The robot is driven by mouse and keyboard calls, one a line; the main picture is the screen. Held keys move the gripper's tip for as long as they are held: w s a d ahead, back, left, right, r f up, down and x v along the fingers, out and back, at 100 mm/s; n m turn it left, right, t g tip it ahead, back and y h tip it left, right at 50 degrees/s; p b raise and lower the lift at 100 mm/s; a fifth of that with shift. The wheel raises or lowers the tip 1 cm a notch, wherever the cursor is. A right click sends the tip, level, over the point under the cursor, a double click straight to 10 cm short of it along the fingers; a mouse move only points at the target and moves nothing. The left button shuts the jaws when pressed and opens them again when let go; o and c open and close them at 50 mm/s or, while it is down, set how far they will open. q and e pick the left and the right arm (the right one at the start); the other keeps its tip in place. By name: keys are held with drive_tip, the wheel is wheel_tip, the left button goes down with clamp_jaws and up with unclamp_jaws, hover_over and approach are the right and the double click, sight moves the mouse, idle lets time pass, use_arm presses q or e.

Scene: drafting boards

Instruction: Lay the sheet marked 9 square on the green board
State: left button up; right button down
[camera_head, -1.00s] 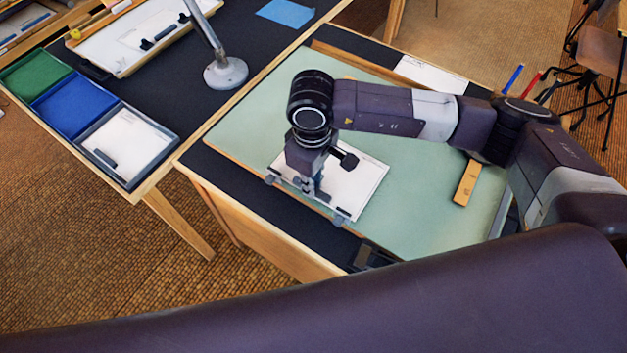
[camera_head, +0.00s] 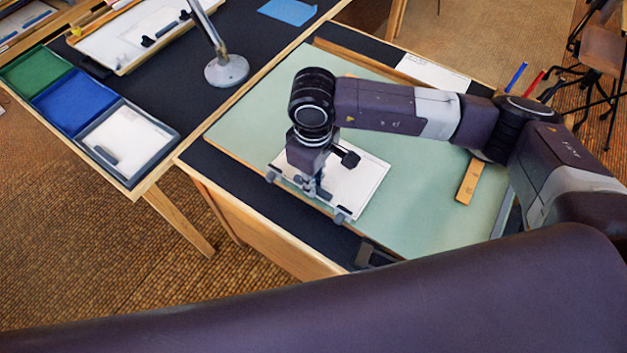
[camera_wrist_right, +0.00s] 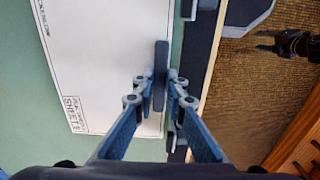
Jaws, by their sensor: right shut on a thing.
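A white sheet (camera_head: 357,188) with a thin black border lies over the green board (camera_head: 240,128), near its front-left edge. Its edges look roughly parallel to the board's. In the right wrist view the sheet (camera_wrist_right: 100,45) shows a printed label in one corner, but I cannot read a number. My right gripper (camera_head: 318,190) points down over the sheet's near edge. In the wrist view its fingers (camera_wrist_right: 160,95) are closed on a dark grey bar (camera_wrist_right: 160,65) at the sheet's edge. The arm hides part of the sheet. My left gripper is not in view.
Small grey pieces (camera_head: 342,217) sit along the board's near edge. A wooden ruler (camera_head: 468,182) lies on the board's right. Green (camera_head: 35,73), blue (camera_head: 70,103) and grey (camera_head: 172,143) trays and a lamp base (camera_head: 227,71) stand on the left desk.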

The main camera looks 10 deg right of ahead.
drive_tip(key=shift+f, duration=0.15)
drive_tip(key=c, duration=1.9)
unclamp_jaws()
wheel_tip(320, 180, up, 12)
drive_tip(key=shift+r, duration=0.1)
